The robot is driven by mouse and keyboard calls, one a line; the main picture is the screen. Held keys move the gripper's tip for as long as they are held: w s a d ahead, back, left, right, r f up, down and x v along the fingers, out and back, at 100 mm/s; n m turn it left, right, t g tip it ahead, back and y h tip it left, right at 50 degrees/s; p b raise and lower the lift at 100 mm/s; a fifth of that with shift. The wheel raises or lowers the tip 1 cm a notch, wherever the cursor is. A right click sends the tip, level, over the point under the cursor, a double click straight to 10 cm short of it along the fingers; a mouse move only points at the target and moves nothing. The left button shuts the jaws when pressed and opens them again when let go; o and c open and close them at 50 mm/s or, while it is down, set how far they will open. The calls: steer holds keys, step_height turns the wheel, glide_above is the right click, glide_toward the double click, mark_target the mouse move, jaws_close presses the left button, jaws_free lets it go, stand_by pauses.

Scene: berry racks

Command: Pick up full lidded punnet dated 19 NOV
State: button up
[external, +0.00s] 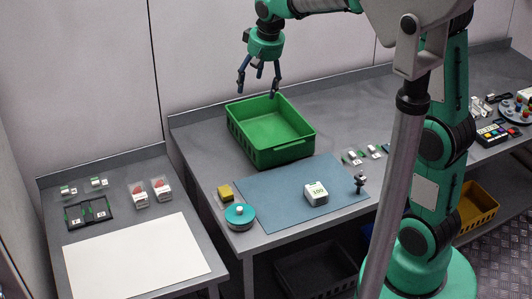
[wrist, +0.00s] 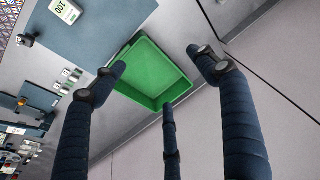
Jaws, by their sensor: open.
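Two small clear punnets with red contents stand side by side on the left table, a left punnet (external: 139,195) and a right punnet (external: 162,189). Their labels are too small to read, so I cannot tell which is dated 19 NOV. My gripper (external: 259,88) is open and empty, high above the back of the middle table, near the green crate (external: 308,147). In the wrist view my gripper (wrist: 165,75) shows its spread dark fingers over the green crate (wrist: 178,70). The punnets do not show in the wrist view.
A white sheet (external: 140,262), a dark tray (external: 88,214) and small labelled items share the left table (external: 60,190). A gap separates it from the middle table, which holds a blue mat (external: 275,195), a scale-like white block (external: 316,193), a teal round object (external: 240,215) and a yellow sponge (external: 225,192).

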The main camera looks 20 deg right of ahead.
steer(key=w+a+f+p, duration=0.2)
steer(key=w+a+f, duration=0.3)
steer(key=w+a, duration=0.25)
steer(key=g+p, duration=0.3)
steer(key=p, duration=0.3)
glide_above(164, 184)
step_height(164, 184, down, 22)
steer(key=shift+h, duration=0.4)
steer(key=shift+f, duration=0.25)
steer(key=shift+f, duration=4.2)
steer(key=shift+f, duration=2.6)
